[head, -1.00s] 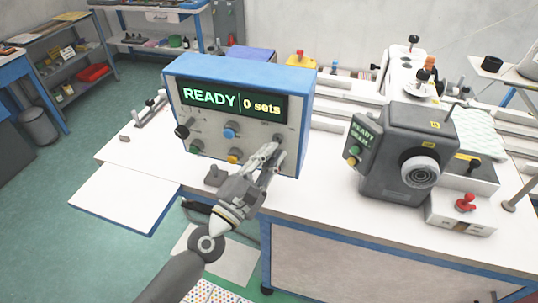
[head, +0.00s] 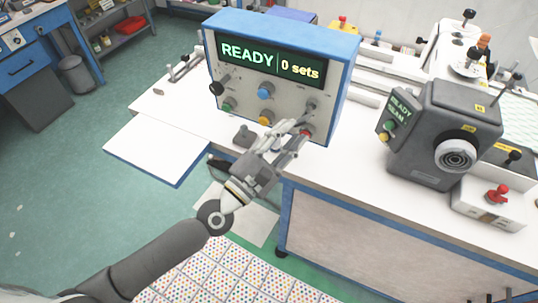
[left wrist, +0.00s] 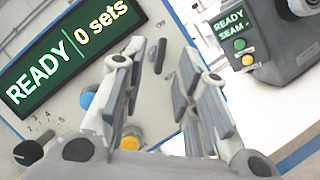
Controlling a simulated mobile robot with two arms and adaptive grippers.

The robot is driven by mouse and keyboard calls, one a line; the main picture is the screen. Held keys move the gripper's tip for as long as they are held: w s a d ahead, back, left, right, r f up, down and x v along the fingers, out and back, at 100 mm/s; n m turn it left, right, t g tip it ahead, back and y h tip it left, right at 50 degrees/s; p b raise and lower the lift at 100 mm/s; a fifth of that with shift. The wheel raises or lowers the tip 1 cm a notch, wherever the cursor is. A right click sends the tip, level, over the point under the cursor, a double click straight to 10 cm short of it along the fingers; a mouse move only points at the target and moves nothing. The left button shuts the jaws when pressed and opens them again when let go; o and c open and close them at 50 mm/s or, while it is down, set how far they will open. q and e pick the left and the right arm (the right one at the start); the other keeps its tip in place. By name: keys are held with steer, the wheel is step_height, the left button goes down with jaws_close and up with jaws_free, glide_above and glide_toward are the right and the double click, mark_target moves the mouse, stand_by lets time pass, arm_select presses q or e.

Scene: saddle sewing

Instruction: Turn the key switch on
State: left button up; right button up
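The control box (head: 225,75) has a blue top and a lit screen (head: 275,60) reading "READY" and "0 sets". A small dark upright lever or key (left wrist: 160,55), likely the key switch, shows between the fingertips in the left wrist view, with a dark slim part beside it. My right gripper is not in view.
A grey machine head (head: 425,150) and a red-knobbed switch box (head: 488,210) stand to the right.

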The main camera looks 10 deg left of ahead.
arm_select(q)
steer(key=v, duration=0.7)
steer(key=shift+s, duration=0.2)
steer(key=shift+f, duration=0.15)
